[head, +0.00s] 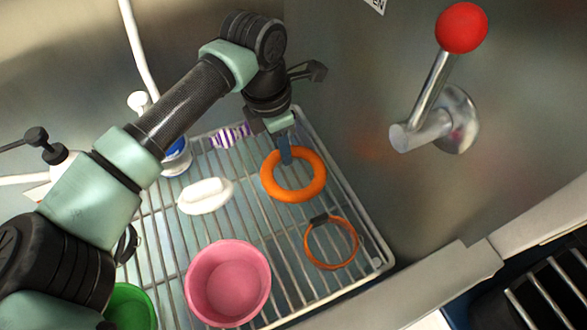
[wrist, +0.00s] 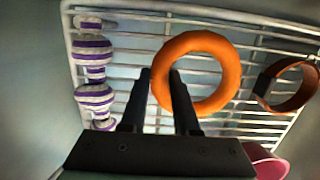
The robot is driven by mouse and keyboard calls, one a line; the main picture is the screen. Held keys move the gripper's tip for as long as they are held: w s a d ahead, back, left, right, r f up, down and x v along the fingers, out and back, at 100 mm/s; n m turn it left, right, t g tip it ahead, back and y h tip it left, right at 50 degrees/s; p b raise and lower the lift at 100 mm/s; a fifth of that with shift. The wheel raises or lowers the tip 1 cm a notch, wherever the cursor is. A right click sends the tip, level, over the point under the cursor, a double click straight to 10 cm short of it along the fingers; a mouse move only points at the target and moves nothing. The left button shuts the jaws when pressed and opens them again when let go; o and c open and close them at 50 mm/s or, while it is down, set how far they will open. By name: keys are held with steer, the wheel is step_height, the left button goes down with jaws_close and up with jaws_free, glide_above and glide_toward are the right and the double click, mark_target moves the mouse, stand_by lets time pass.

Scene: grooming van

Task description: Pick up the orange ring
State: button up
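The orange ring (head: 313,187) is a thick, smooth hoop that appears to lie flat on the wire rack. It also shows in the wrist view (wrist: 225,87). My gripper (head: 286,160) points down at the ring's far edge in the head view. In the wrist view my gripper (wrist: 160,73) has its two dark fingers apart, with the left part of the ring's band between their tips. The right finger overlaps the band's inner edge. I cannot tell whether either finger touches the ring.
On the rack (head: 372,240) are an orange-brown collar (head: 333,263), a pink bowl (head: 190,290), a white soap-like piece on a dish (head: 207,205) and a purple-striped toy (wrist: 93,70). A green bowl (head: 133,305) sits front left. A red-knobbed lever (head: 461,28) juts from the right wall.

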jaws_close()
steer(key=shift+r, duration=0.15)
